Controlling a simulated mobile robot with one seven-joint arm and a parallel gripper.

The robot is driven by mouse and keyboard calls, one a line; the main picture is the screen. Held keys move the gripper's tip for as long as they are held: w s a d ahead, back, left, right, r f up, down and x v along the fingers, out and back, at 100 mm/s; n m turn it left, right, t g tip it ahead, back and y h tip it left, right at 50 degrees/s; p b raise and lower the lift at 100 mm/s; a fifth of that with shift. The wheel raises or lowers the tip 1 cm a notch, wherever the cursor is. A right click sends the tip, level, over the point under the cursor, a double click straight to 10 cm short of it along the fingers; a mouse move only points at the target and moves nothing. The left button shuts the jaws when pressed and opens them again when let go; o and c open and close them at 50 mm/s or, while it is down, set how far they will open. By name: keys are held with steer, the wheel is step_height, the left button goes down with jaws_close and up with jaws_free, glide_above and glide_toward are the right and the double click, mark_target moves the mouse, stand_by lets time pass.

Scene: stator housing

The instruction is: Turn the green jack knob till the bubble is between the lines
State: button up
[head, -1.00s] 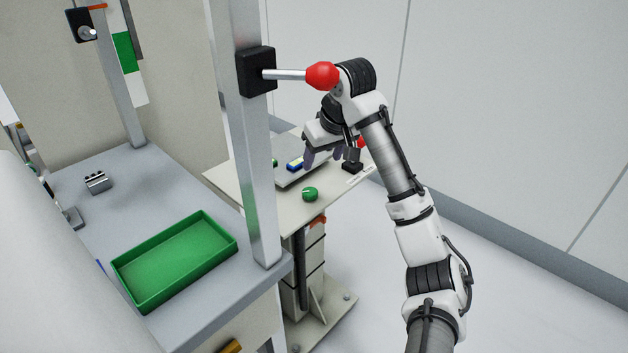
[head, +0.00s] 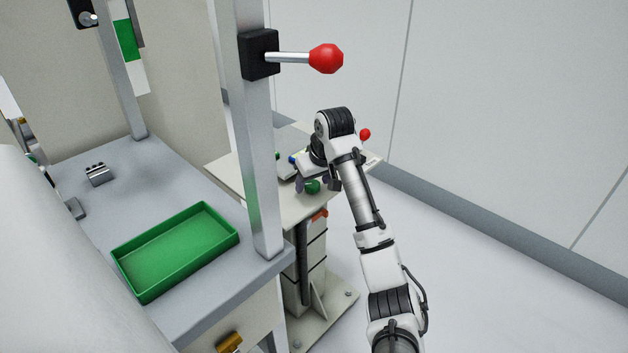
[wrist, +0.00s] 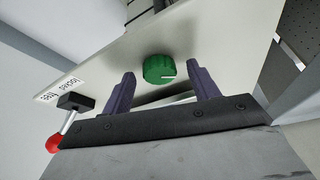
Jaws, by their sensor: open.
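The green jack knob (head: 312,187) sits on the pale plate on the stand, partly hidden by my gripper. In the wrist view the green knob (wrist: 159,69) has a ribbed rim and a white mark line on its top. My gripper (wrist: 162,85) is open, with one dark finger on each side of the knob and the knob a little beyond the fingertips. It also shows in the head view (head: 313,184) just over the knob. I cannot tell whether a finger touches it. The bubble level is mostly hidden behind my gripper, so the bubble cannot be read.
A red-tipped lever (wrist: 53,143) with a black block and printed label stands near the knob on the plate (head: 233,170). A metal post with a large red-knobbed handle (head: 326,58) rises left of my arm. A green tray (head: 176,250) lies on the grey bench.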

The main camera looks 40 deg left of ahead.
steer(key=c, duration=1)
steer(key=shift+r+p, duration=0.15)
steer(key=shift+p, duration=0.25)
steer(key=shift+s+r+m+p, duration=0.1)
steer(key=shift+m+p, duration=0.6)
steer(key=m+t+h+p, duration=0.1)
steer(key=m+p, duration=0.2)
steer(key=p, duration=0.1)
steer(key=shift+s+a+r, duration=0.1)
steer(key=shift+s, duration=0.05)
steer(key=m+t+h+p, duration=0.1)
steer(key=m+p, duration=0.2)
steer(key=shift+a+m+p, duration=0.15)
steer(key=shift+m+p, duration=0.15)
steer(key=shift+p, duration=0.05)
steer(key=shift+f+m+t+h+p, duration=0.25)
steer(key=shift+m+t+h+p, duration=0.2)
steer(key=shift+m+p, duration=0.85)
steer(key=shift+m, duration=0.3)
